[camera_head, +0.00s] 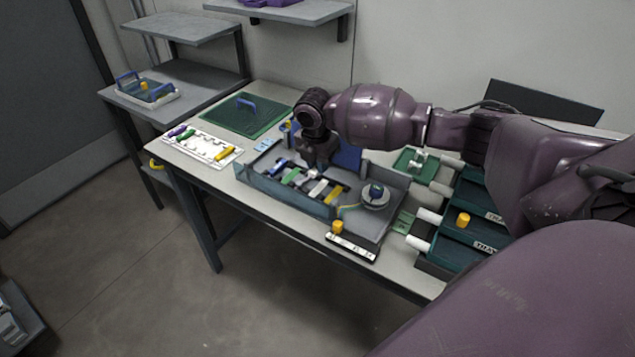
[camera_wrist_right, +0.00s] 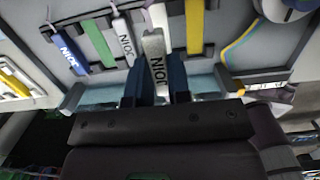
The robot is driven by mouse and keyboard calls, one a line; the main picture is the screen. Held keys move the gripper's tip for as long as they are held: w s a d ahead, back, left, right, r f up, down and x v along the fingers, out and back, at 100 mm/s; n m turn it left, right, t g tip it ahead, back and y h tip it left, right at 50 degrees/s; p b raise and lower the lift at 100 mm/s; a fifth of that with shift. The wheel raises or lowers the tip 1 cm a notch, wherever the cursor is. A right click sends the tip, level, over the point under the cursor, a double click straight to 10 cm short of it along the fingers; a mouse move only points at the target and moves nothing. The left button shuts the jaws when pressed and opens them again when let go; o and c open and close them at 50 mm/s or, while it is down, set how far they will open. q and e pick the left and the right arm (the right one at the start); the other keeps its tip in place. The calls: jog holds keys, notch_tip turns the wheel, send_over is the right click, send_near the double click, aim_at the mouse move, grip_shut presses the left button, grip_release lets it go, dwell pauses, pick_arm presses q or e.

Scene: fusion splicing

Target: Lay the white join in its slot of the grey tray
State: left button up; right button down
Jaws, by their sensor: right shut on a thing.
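The grey tray (camera_head: 283,204) stands on the table in the middle of the head view. Its slots hold blue, green, white and yellow strips side by side. My right gripper (camera_head: 316,168) is over the tray, pointing down. In the right wrist view its two blue fingers (camera_wrist_right: 155,88) are shut on the white join (camera_wrist_right: 156,72), a pale strip with dark lettering. The join is over the row of slots, between a pale strip (camera_wrist_right: 123,42) and a yellow strip (camera_wrist_right: 194,28). I cannot tell whether it touches the slot floor. My left gripper is out of view.
A round spool (camera_head: 375,196) sits at the tray's right end. A white rack (camera_head: 203,148) with coloured pieces and a green mat (camera_head: 238,115) lie to the left. Dark green boxes (camera_head: 465,232) stand to the right, and a labelled strip (camera_head: 350,248) lies in front.

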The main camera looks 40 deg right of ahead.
aim_at(319, 188)
notch_tip(319, 188, down, 6)
jog(key=shift+r+b, duration=0.2)
jog(key=shift+b, duration=0.2)
jog(key=shift+f, duration=0.35)
jog(key=shift+f, duration=0.2)
jog(key=c, duration=1.1)
grip_release()
